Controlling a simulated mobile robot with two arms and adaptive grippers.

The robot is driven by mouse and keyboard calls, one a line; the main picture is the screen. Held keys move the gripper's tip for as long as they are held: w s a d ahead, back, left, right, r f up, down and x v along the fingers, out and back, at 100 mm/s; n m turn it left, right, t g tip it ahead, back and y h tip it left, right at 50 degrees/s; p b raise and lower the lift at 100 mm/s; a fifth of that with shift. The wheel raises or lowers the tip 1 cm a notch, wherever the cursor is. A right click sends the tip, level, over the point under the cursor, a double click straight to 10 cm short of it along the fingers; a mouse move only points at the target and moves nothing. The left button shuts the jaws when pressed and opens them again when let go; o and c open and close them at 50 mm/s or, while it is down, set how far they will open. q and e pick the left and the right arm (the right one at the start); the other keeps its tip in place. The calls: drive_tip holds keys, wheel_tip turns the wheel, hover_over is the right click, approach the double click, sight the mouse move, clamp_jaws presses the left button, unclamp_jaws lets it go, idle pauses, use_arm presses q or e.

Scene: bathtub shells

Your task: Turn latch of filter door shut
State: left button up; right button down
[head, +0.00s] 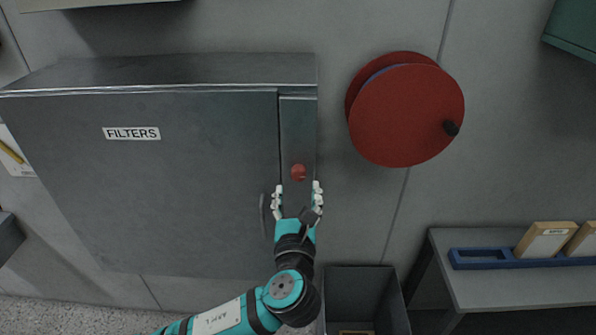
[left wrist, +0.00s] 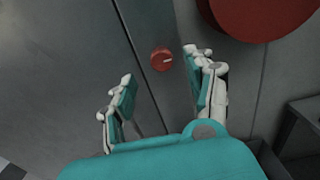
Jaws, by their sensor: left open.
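The filter door (head: 180,180) is a flat dark grey panel on a metal wall cabinet labelled FILTERS, and it looks closed in the head view. The latch (head: 298,172) is a small round red knob on the narrow strip right of the door. It also shows in the left wrist view (left wrist: 162,59), with a pale line mark on its face. My left gripper (head: 297,190) is open, its fingers pointing up with the knob just beyond and between the tips. I see no contact with the knob. My right gripper is in neither view.
A large red reel (head: 405,110) with a black knob is on the wall to the right. A dark open bin (head: 365,290) stands below. A grey table (head: 520,288) with a blue rack (head: 485,258) is at lower right.

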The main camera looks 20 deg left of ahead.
sight(298, 176)
use_arm(q)
drive_tip(key=p+x, duration=0.1)
drive_tip(key=x, duration=0.3)
drive_tip(key=shift+w+r, duration=0.1)
drive_tip(key=shift+w, duration=0.2)
drive_tip(key=shift+w+a, duration=0.2)
drive_tip(key=shift+w, duration=0.4)
drive_tip(key=shift+c, duration=0.5)
clamp_jaws()
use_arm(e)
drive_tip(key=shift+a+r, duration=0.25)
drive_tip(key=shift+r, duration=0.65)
